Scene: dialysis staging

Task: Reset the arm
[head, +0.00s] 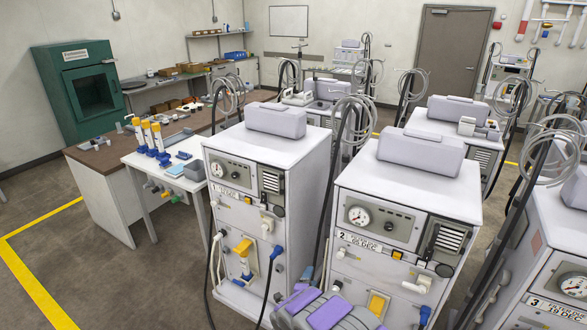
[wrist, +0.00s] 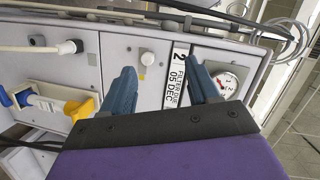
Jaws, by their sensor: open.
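My gripper (wrist: 164,84) shows in the wrist view as two blue-grey fingers spread apart with nothing between them. It faces the front panel of machine 2, whose label (wrist: 176,78) reads "2 FILTER DUE 05 DEC" and shows between and behind the fingers. I cannot tell whether a finger touches the panel. My purple and grey arm is low in the head view, in front of machine 2 (head: 410,190). A white filter with blue and yellow ends (wrist: 42,101) lies in a pocket on the panel, left of the fingers in the wrist view.
Machine 1 (head: 232,220) stands close on the left and machine 3 (head: 560,265) on the right, with hoses and poles between. A white side table (head: 140,160) holds several yellow-topped, blue-based filters. Open floor (head: 110,270) lies at the left.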

